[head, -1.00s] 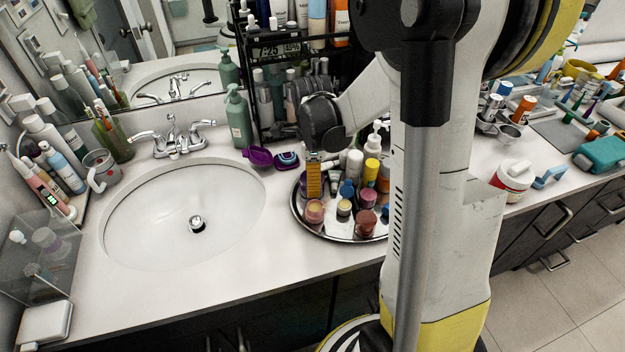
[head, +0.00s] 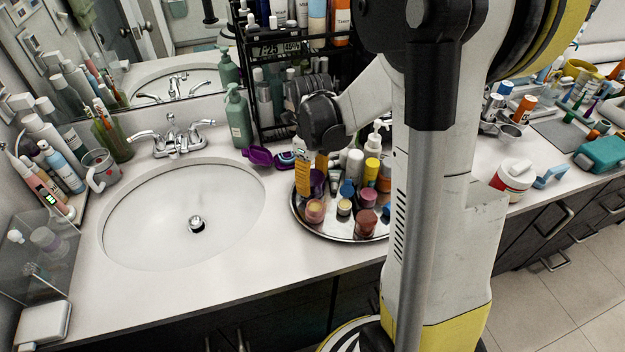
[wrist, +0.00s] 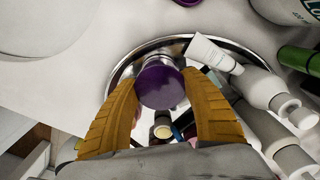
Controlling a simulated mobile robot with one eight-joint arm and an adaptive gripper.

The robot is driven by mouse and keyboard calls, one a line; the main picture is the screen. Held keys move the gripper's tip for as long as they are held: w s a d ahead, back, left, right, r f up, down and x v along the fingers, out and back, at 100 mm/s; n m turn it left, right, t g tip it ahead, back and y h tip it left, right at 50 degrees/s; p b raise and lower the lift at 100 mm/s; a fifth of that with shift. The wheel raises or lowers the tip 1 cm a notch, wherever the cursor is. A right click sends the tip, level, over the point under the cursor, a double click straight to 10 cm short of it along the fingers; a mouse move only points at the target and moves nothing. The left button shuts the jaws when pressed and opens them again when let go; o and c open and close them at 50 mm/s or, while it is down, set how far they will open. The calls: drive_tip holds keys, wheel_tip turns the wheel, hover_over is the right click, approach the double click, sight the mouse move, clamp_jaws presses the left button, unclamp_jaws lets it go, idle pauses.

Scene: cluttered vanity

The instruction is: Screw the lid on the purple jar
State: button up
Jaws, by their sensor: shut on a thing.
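My gripper (wrist: 161,88) is shut on a round purple lid (wrist: 160,89), with one yellow finger on each side. The purple jar (wrist: 157,61) shows just beyond the lid in the wrist view, as a pale, shiny body. The lid lies in line with the jar, but I cannot tell whether it is fully seated. In the head view, my gripper (head: 311,172) points down at the back left of the round mirrored tray (head: 312,227). A bit of purple (head: 317,183) shows beside the front finger.
The counter in front of the sink (head: 152,225) is clear.

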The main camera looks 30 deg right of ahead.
drive_tip(key=shift+m, duration=0.4)
drive_tip(key=m, duration=0.4)
drive_tip(key=o, duration=1.9)
